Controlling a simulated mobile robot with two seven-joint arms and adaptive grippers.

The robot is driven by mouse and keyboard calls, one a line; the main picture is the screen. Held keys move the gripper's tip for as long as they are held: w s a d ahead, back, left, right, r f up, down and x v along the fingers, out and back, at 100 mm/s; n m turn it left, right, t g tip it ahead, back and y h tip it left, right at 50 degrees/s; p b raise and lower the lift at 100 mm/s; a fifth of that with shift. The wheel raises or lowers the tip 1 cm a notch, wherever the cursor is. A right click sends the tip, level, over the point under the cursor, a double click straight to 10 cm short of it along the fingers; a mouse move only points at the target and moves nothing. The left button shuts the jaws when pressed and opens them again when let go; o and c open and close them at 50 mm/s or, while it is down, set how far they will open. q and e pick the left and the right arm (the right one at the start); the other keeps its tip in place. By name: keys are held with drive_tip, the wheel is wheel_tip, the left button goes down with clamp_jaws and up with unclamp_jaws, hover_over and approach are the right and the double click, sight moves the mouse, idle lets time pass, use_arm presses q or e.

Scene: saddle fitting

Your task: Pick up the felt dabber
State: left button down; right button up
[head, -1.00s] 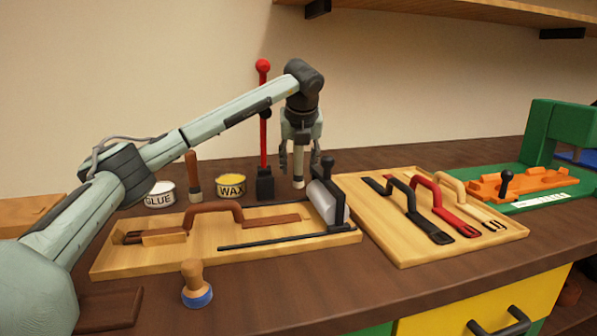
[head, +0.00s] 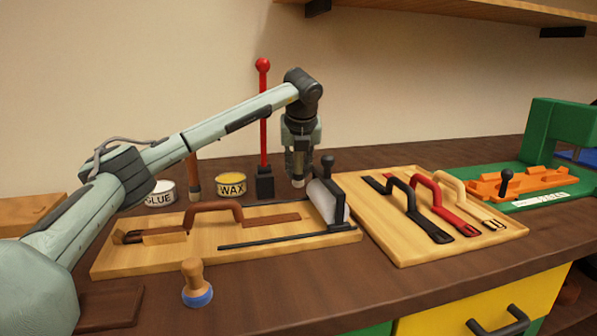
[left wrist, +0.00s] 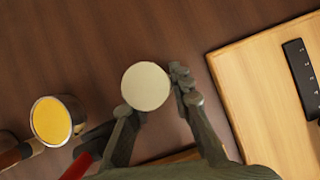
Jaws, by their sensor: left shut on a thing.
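A slim cream cylinder (head: 298,181), seemingly the felt dabber, stands upright on the dark bench behind the roller. Its round pale end (left wrist: 146,86) faces the camera in the left wrist view. My left gripper (head: 298,160) comes down from above and is shut on it, one finger on each side, in the left wrist view (left wrist: 155,105). In the head view the fingers hide most of the cylinder. Its lower end looks to be at the bench; I cannot tell whether it touches. My right gripper is not in view.
A wax tin (head: 231,185), glue tin (head: 160,194) and red-knobbed lever (head: 263,120) stand left of the gripper. A roller (head: 328,201) is close in front. A wooden tray (head: 400,255) holds several handles. A blue-based wooden knob (head: 196,283) stands at the front.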

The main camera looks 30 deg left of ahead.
use_arm(q)
drive_tip(key=shift+r, duration=0.1)
wheel_tip(320, 180, up, 10)
drive_tip(key=shift+f, duration=0.1)
idle(0.7)
